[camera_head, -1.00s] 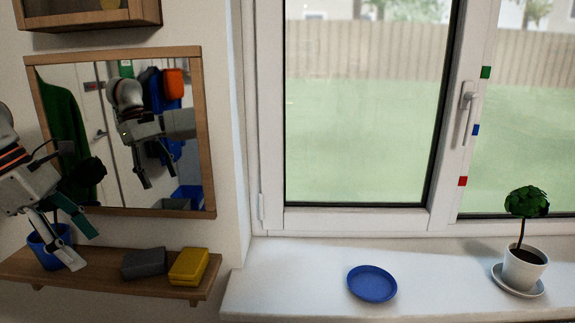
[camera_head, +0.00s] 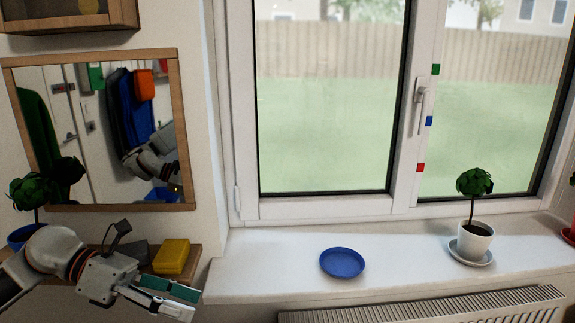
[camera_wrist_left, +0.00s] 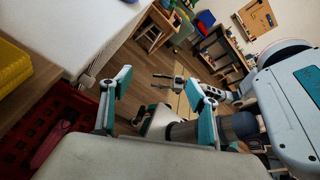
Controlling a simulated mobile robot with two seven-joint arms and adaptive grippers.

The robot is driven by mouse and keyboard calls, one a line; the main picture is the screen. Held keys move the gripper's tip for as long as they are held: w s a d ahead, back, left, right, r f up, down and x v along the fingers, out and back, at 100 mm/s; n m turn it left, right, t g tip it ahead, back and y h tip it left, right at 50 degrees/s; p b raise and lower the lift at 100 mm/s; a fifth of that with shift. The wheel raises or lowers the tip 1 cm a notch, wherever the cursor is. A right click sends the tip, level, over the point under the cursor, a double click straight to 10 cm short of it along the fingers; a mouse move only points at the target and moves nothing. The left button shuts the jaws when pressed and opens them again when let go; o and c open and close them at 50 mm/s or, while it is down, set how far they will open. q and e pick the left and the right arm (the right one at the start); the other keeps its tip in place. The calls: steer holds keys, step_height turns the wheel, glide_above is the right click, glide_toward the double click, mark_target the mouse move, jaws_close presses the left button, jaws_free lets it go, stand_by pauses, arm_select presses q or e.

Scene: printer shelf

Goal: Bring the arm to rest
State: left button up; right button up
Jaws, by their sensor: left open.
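My left gripper (camera_head: 192,303) is at the lower left of the head view, below and in front of the small wooden shelf. Its fingers are apart with nothing between them. In the left wrist view its two teal-and-grey fingers (camera_wrist_left: 160,85) stand wide apart over open floor. Farther off in that view, a small two-pronged shape that may be my right gripper shows; its state is unclear.
A yellow box (camera_head: 171,256) and a grey box (camera_head: 134,253) sit on the wooden shelf (camera_head: 194,264), close behind the gripper. A blue plate (camera_head: 342,263) and a potted plant (camera_head: 474,240) stand on the windowsill. A red crate (camera_wrist_left: 45,130) shows in the wrist view.

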arm_select(q)
steer(key=d+n+t+h, duration=0.2)
steer(key=d+n+h, duration=0.2)
steer(key=d+n, duration=0.15)
steer(key=w+f+n+t+y, duration=0.3)
steer(key=f+n+t, duration=0.6)
steer(key=n+t, duration=0.65)
steer(key=s+a+f+n+g+y, duration=0.1)
steer(key=s+f+n+g+y, duration=0.1)
steer(key=s+f+n+y, duration=0.2)
steer(key=s+a+f+n+g+y, duration=0.2)
steer(key=s+f+n, duration=0.5)
steer(key=f, duration=0.8)
steer(key=s+a+f+n+g+y, duration=0.1)
steer(key=s+f+n+g+y, duration=0.2)
steer(key=f+n, duration=0.7)
steer(key=s+n+y, duration=0.1)
steer(key=s+y, duration=0.1)
steer(key=s, duration=0.1)
steer(key=shift+a+y, duration=0.25)
steer(key=shift+y, duration=0.15)
steer(key=shift+f, duration=0.1)
